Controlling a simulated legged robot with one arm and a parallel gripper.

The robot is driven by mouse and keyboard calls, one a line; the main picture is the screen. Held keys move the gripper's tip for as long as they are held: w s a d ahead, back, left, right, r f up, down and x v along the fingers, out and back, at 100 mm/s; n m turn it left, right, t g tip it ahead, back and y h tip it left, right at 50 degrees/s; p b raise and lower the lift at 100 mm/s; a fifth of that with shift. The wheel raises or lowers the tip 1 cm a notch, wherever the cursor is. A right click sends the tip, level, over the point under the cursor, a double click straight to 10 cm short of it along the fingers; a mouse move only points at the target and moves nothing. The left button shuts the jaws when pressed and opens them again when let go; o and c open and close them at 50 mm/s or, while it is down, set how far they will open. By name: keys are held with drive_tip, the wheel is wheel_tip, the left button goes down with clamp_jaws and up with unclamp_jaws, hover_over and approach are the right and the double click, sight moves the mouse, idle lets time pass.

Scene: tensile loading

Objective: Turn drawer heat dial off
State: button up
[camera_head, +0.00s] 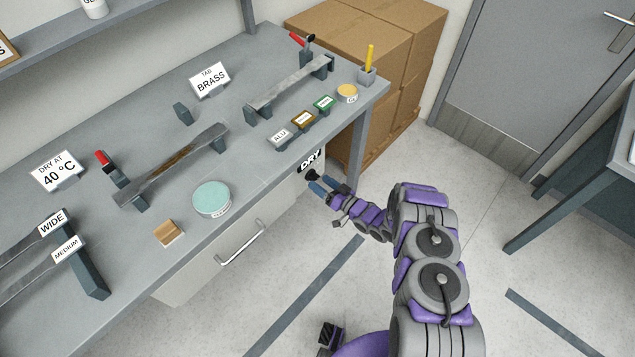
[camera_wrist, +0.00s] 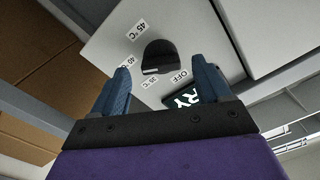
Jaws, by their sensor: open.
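The heat dial (camera_wrist: 160,58) is a dark round knob on a pale panel in the wrist view, with a white mark line on its lower edge. Labels ring it: a 45 °C label (camera_wrist: 137,30), a 35 °C label (camera_wrist: 151,79) and an OFF label (camera_wrist: 180,76). The mark line lies near the 35 °C and OFF labels. My gripper (camera_wrist: 168,88) is open, its blue fingers to either side of and short of the knob. In the head view my gripper (camera_head: 325,188) is at the dark dial (camera_head: 311,175), under the DRY sign (camera_head: 310,160); contact cannot be told.
The drawer handle (camera_head: 240,243) sticks out left of my gripper. The grey bench (camera_head: 262,190) carries a teal round tin (camera_head: 212,199), several small labelled boxes and metal strips on stands. Cardboard boxes (camera_head: 400,90) stand behind the bench's right end.

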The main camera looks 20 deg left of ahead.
sight(313, 177)
drive_tip(key=shift+x, duration=1.25)
drive_tip(key=shift+c, duration=0.2)
drive_tip(key=c, duration=1)
